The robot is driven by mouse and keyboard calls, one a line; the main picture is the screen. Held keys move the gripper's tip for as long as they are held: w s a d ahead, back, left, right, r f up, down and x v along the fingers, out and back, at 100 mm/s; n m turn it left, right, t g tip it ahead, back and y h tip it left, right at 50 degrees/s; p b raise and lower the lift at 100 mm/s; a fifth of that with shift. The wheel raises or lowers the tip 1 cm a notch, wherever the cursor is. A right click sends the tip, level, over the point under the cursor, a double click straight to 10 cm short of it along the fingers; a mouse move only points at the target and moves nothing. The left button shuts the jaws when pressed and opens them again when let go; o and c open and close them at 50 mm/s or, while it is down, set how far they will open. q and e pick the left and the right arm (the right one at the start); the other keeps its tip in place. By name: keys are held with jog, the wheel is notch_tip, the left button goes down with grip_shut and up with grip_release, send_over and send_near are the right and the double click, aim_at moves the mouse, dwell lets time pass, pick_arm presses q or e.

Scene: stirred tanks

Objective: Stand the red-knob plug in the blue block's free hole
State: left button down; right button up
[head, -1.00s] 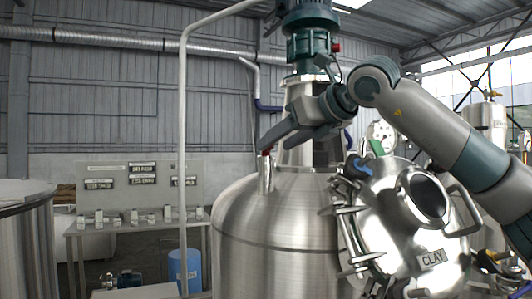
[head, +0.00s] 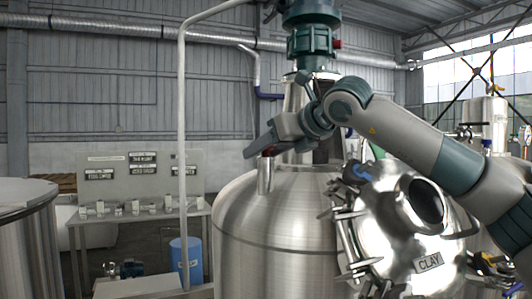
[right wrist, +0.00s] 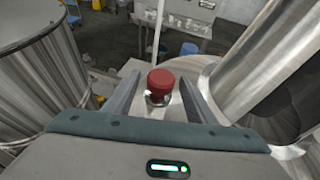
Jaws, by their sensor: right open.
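The red-knob plug (right wrist: 161,80) stands upright in a short metal nozzle (head: 265,177) on top of the large steel tank. In the head view its red knob (head: 268,152) is mostly covered by my fingers. My right gripper (head: 262,147) is over it from above. In the right wrist view my right gripper (right wrist: 160,92) is open, with one finger on each side of the knob and a gap on both sides. I cannot make out the blue block or its free hole in either view. My left gripper is not in view.
The steel tank (head: 270,225) has a motor (head: 312,45) and neck behind my gripper. A round hatch marked CLAY (head: 385,235) stands close on the right. A white pipe (head: 183,130) rises to the left. A bench (head: 90,222) with small fittings and a blue drum (head: 176,262) are farther back.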

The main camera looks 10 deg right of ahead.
jog(key=c, duration=1.1)
jog(key=shift+c, duration=0.2)
jog(key=shift+r, duration=0.45)
notch_tip(320, 180, up, 14)
jog(key=shift+r+b, duration=0.1)
jog(key=shift+b, duration=0.9)
jog(key=shift+c, duration=0.7)
notch_tip(320, 180, up, 13)
jog(key=p, duration=0.4)
jog(key=shift+p, duration=0.4)
